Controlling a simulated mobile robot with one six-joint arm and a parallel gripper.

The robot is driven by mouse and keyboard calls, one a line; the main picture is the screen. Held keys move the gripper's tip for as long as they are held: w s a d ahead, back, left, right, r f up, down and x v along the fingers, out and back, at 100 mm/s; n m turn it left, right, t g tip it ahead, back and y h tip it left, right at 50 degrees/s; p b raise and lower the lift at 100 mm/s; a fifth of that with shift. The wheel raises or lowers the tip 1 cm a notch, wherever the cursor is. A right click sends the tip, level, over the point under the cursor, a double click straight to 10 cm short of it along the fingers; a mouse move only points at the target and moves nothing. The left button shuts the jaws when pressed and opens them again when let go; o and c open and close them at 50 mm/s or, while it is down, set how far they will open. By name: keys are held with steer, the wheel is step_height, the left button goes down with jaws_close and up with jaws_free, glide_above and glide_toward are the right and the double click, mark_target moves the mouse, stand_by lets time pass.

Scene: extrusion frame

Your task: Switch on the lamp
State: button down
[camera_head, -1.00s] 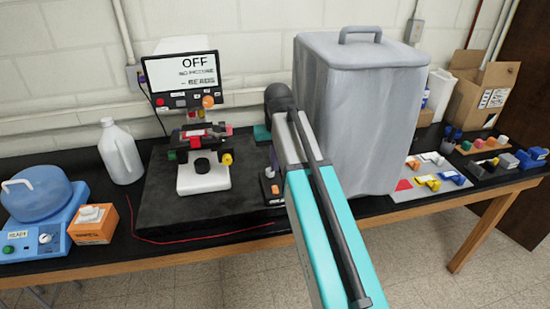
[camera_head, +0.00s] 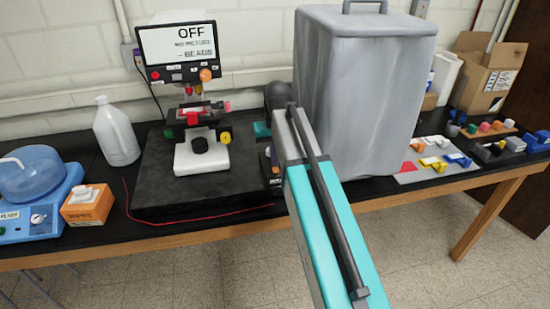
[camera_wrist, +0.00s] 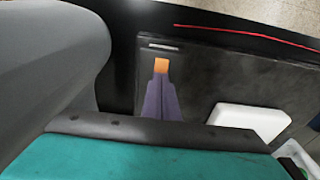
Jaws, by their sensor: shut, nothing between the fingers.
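A small dark box with an orange switch (camera_wrist: 161,65) and a pale label strip sits on the black slab; I take it to be the lamp's control. My gripper (camera_wrist: 161,77) shows in the wrist view as two purple-grey fingers, shut and empty. Its tips are at the near edge of the orange switch; I cannot tell whether they touch. In the head view the box (camera_head: 270,181) is partly hidden behind my arm. Left of it stands a white-based microscope (camera_head: 201,152) under a screen (camera_head: 180,50) reading OFF. No lit lamp is discernible.
A large grey covered block (camera_head: 365,95) stands close on the right of my arm. The black slab (camera_head: 160,190) carries the microscope. A red cable (camera_head: 205,218) lies along its front. A white jug (camera_head: 116,132) and orange box (camera_head: 88,205) are at left.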

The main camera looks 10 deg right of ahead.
steer(key=shift+f, duration=0.15)
steer(key=shift+w+f, duration=0.2)
steer(key=shift+f, duration=0.1)
steer(key=shift+s+r, duration=0.15)
steer(key=shift+s, duration=0.8)
steer(key=shift+r+p, duration=0.25)
steer(key=shift+p, duration=0.1)
